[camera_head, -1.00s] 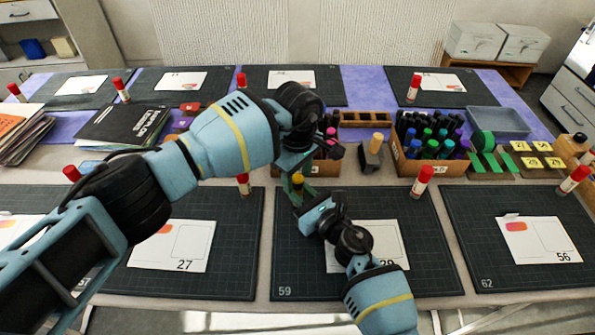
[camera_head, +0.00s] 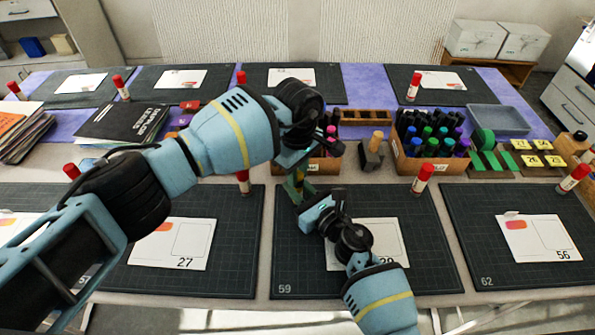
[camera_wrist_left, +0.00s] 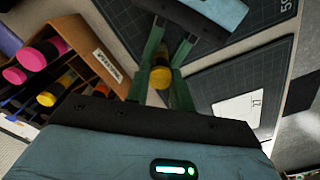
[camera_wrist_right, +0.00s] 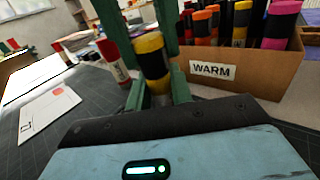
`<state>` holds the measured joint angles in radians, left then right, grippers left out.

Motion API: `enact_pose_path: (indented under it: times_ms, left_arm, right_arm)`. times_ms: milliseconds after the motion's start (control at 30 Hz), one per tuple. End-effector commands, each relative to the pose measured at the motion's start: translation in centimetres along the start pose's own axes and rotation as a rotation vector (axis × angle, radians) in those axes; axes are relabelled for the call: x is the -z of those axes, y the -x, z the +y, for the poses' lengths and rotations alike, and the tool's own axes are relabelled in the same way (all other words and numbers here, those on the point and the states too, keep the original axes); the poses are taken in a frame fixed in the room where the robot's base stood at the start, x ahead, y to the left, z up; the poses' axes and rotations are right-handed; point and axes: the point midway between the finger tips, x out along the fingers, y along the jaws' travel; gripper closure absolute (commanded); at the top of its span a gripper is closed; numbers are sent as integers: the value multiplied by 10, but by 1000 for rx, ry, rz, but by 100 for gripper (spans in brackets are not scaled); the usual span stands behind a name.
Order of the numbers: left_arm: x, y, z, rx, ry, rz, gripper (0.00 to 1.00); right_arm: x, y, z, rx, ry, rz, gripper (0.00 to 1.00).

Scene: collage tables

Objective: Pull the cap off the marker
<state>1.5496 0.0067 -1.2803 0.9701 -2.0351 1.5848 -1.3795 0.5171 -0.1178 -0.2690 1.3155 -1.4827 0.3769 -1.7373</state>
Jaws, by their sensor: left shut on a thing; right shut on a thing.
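The marker is yellow with a dark band, seen upright in the right wrist view (camera_wrist_right: 152,64), between my two grippers. My right gripper (camera_wrist_right: 158,92) is shut on its lower yellow part. My left gripper (camera_wrist_left: 160,70) is shut on its upper end from above; the left green fingers also show at the top of the right wrist view. The yellow end shows in the left wrist view (camera_wrist_left: 160,78). In the head view the grippers meet above the middle mat and mostly hide the marker. I see no gap between cap and body.
A cardboard box labelled WARM (camera_wrist_right: 240,70) with several markers stands close beside the grippers. Cutting mats with cards and red-capped glue sticks (camera_head: 422,180) surround the area.

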Motion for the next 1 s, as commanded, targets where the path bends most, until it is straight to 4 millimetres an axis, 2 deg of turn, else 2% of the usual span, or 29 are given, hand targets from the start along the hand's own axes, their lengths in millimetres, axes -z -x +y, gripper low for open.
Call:
enact_pose_path:
  times_ms: [433,1000]
  left_arm:
    - [0,2,0,0,0,0,100]
    - [0,19,0,-1,-1,1,100]
  right_arm:
    - [0,0,0,1,1,1,100]
    - [0,0,0,1,1,1,100]
